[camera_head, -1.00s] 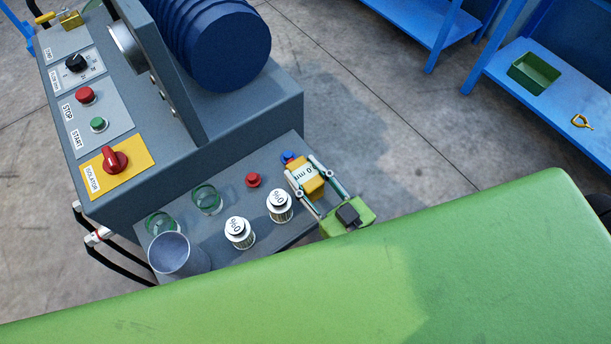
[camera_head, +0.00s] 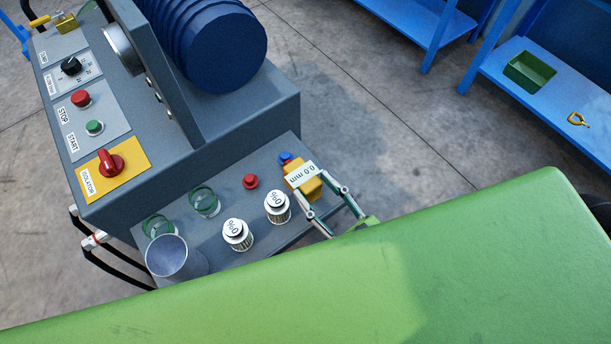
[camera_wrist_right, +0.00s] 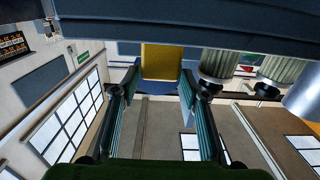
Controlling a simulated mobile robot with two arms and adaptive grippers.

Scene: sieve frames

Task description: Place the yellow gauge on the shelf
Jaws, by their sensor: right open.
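The yellow gauge (camera_head: 301,175) sits on the grey ledge (camera_head: 215,232) at the front of the machine, near its right end. It has a white 0.0 mm display and a blue knob on its far side. In the right wrist view the yellow gauge (camera_wrist_right: 163,62) is straight ahead, by the fingertips. My right gripper (camera_head: 311,184) is open, with its fingers at the near side of the gauge; exact contact is hard to tell. My left gripper is not in view.
Two white-labelled cylinders (camera_head: 237,233), a red button (camera_head: 250,181), two green-rimmed glasses (camera_head: 204,201) and a grey cup (camera_head: 176,258) stand left of the gauge. A blue rack (camera_head: 560,90) with a green bin (camera_head: 530,71) is at right.

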